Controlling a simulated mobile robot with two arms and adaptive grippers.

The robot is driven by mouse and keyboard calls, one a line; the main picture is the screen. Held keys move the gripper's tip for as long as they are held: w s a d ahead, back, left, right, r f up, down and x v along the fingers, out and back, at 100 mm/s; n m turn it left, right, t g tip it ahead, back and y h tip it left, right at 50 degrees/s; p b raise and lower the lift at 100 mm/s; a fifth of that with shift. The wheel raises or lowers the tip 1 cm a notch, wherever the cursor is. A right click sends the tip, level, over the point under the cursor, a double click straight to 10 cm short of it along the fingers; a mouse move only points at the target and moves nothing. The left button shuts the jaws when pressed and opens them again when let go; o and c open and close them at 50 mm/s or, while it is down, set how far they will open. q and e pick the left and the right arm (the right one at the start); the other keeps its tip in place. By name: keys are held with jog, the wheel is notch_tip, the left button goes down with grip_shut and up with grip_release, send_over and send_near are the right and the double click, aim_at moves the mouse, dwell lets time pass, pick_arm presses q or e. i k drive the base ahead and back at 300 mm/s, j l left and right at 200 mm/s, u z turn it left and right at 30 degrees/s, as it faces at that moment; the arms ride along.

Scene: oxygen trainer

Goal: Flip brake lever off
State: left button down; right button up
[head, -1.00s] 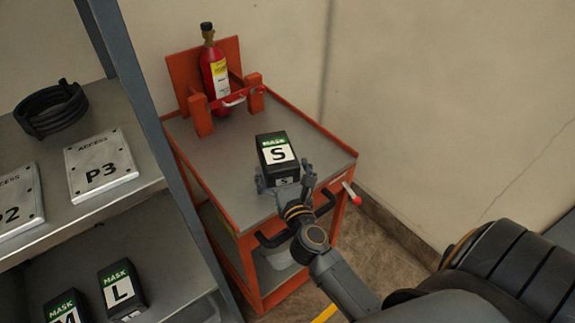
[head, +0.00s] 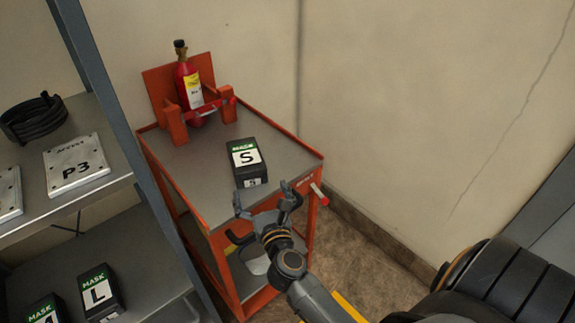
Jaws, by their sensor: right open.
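The brake lever (head: 319,195) is a short pale bar with a red tip at the right front corner of the orange trolley (head: 310,153). It slants down and outward. My right gripper (head: 268,196) is open and empty at the trolley's front edge, left of the lever and apart from it. The black mask S box (head: 246,160) lies on the trolley top just beyond the fingers, with a gap between. My left gripper is not in view.
A red cylinder (head: 187,85) stands in an orange holder at the trolley's back. A grey shelf (head: 45,205) at left holds a black coil (head: 33,118), the P3 plate (head: 77,165) and mask boxes (head: 98,292). A wall is close behind and right of the trolley.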

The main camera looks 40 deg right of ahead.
aim_at(325, 200)
jog(key=z, duration=1.45)
